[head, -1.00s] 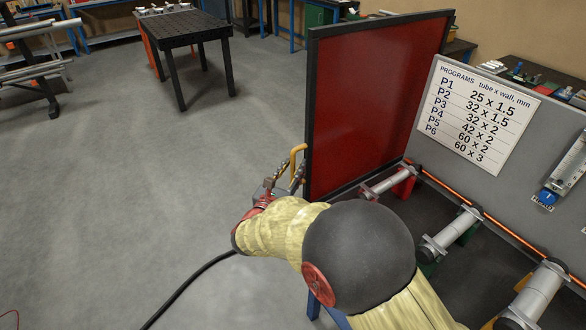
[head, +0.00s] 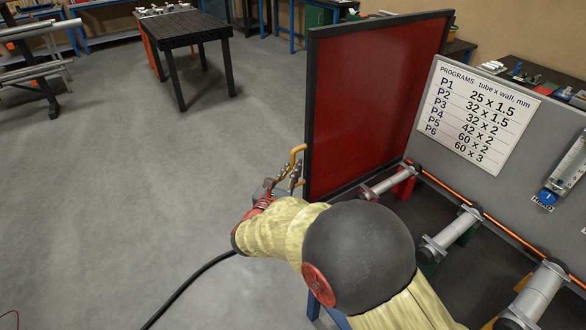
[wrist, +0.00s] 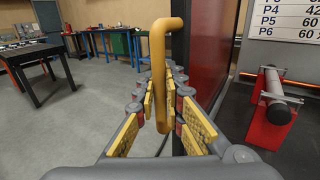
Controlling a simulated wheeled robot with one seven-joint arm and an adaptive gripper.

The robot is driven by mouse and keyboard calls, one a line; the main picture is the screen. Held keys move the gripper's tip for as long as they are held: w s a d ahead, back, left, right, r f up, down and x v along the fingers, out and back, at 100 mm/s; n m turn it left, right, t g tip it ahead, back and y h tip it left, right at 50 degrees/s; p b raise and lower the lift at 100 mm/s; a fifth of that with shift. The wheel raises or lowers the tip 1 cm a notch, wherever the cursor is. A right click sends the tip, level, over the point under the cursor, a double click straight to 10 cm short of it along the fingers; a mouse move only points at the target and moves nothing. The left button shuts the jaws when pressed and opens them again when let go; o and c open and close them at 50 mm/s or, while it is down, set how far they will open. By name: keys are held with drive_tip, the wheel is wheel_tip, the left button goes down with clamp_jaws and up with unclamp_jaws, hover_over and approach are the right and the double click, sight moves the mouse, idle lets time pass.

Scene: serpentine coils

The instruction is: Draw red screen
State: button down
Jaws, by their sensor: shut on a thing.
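The red screen (head: 372,110) is a large upright red panel in a dark frame, standing at the left end of the bench in the head view. A yellow handle (head: 298,154) sticks out from its near left edge. My gripper (head: 291,174) is at this handle, with its fingers around it. In the wrist view the handle (wrist: 158,65) rises between the yellow finger pads of my gripper (wrist: 166,95), and the red panel (wrist: 206,50) shows just behind to the right. My forearm hides part of the lower screen edge.
Right of the screen, the dark bench carries grey rollers (head: 450,233) and a long copper-coloured tube (head: 510,236). A programs sign (head: 478,115) hangs on a grey panel. The floor (head: 130,200) on the left is clear up to a black table (head: 188,30).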

drive_tip(key=s+a+p, duration=0.2)
drive_tip(key=s+a, duration=0.7)
drive_tip(key=a, duration=0.4)
drive_tip(key=s+a+p, duration=0.3)
drive_tip(key=s+a, duration=0.6)
drive_tip(key=a, duration=0.5)
drive_tip(key=shift+s+a+p, duration=0.2)
drive_tip(key=shift+s+p, duration=0.05)
drive_tip(key=shift+p, duration=0.1)
drive_tip(key=c, duration=1.9)
unclamp_jaws()
drive_tip(key=v, duration=1.2)
drive_tip(key=shift+f, duration=0.1)
